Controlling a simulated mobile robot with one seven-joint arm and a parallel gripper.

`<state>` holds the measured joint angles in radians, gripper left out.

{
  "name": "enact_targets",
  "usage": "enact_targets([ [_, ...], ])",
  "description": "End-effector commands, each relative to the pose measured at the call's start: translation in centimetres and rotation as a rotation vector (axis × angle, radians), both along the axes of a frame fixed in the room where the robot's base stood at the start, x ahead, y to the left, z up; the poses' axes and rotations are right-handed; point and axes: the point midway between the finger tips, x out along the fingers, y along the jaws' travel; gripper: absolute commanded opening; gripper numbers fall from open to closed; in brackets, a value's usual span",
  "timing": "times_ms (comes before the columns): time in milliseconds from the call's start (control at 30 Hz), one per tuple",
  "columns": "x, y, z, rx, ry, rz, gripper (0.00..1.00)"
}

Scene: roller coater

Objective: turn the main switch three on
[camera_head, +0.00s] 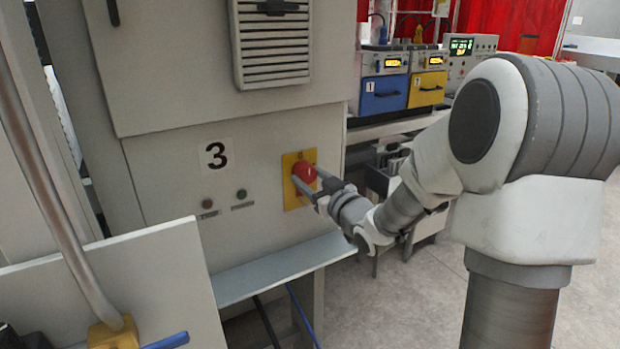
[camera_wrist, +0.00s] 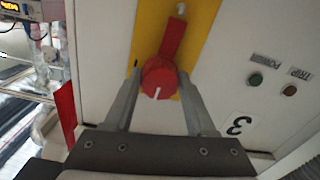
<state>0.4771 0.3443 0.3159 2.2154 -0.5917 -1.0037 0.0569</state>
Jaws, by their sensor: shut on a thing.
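The main switch three is a red rotary knob (camera_head: 304,173) on a yellow plate (camera_head: 292,203), on the grey cabinet front to the right of the label 3 (camera_head: 216,154). In the wrist view the red knob (camera_wrist: 159,78) has a white mark on its round end, and its red handle runs up the yellow plate (camera_wrist: 206,12). My gripper (camera_head: 308,182) reaches in from the right. In the wrist view my gripper (camera_wrist: 157,92) has one finger on each side of the knob and is shut on it. The exact finger contact is partly hidden.
Two small indicator buttons, one reddish (camera_head: 207,204) and one green (camera_head: 241,194), sit left of the switch. A metal ledge (camera_head: 270,266) juts out below. Blue (camera_head: 383,94) and yellow (camera_head: 427,89) machines stand on a bench at the back right. Open floor lies at right.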

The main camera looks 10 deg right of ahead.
Motion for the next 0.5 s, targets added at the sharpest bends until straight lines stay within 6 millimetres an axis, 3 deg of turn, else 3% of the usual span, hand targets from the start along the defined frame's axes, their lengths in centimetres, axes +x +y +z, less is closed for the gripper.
enact_targets([
  [500, 0.00, 0.11, 0.24, 0.396, 0.127, 0.000, 0.00],
])
